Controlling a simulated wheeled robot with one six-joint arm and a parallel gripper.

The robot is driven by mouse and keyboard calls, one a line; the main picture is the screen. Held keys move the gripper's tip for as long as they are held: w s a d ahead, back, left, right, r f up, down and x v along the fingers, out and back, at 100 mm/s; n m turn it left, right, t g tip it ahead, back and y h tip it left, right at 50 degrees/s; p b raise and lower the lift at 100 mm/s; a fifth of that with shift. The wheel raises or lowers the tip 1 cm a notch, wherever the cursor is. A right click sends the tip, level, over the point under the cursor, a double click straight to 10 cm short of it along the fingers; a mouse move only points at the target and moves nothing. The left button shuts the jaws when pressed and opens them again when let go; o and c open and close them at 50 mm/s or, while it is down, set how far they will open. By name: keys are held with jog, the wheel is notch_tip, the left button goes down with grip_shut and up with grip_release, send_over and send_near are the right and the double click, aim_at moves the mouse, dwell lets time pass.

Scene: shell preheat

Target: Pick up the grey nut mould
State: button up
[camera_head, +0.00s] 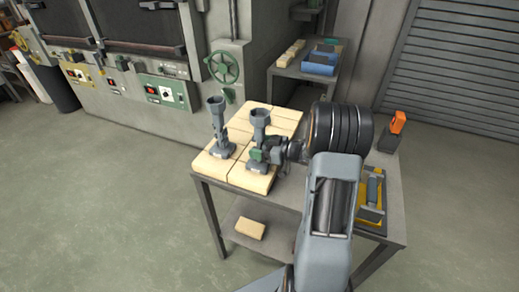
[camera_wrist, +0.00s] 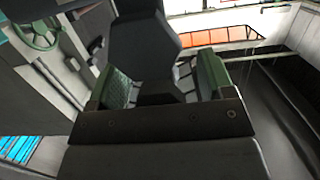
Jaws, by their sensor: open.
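Two similar grey moulds with wide cupped tops and flared feet stand upright on pale bricks in the head view, a left one (camera_head: 218,128) and a right one (camera_head: 260,122). I cannot tell from their shape which one is the nut mould. My gripper (camera_head: 264,156), with green finger pads, is low at the right mould, by its stem and foot. In the wrist view my gripper (camera_wrist: 163,88) is open, with a dark grey body (camera_wrist: 145,42) between or just beyond the fingers, apparently the right mould. Contact is hidden.
The bricks (camera_head: 238,124) cover the left of a grey metal table (camera_head: 385,226). A yellow tray (camera_head: 370,212) and an orange-topped item (camera_head: 398,123) are at its right. A furnace with a green handwheel (camera_head: 223,67) stands behind. One loose brick (camera_head: 250,228) lies on the lower shelf.

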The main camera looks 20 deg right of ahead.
jog(key=shift+c, duration=0.2)
jog(key=c, duration=1.2)
jog(key=shift+r, duration=0.2)
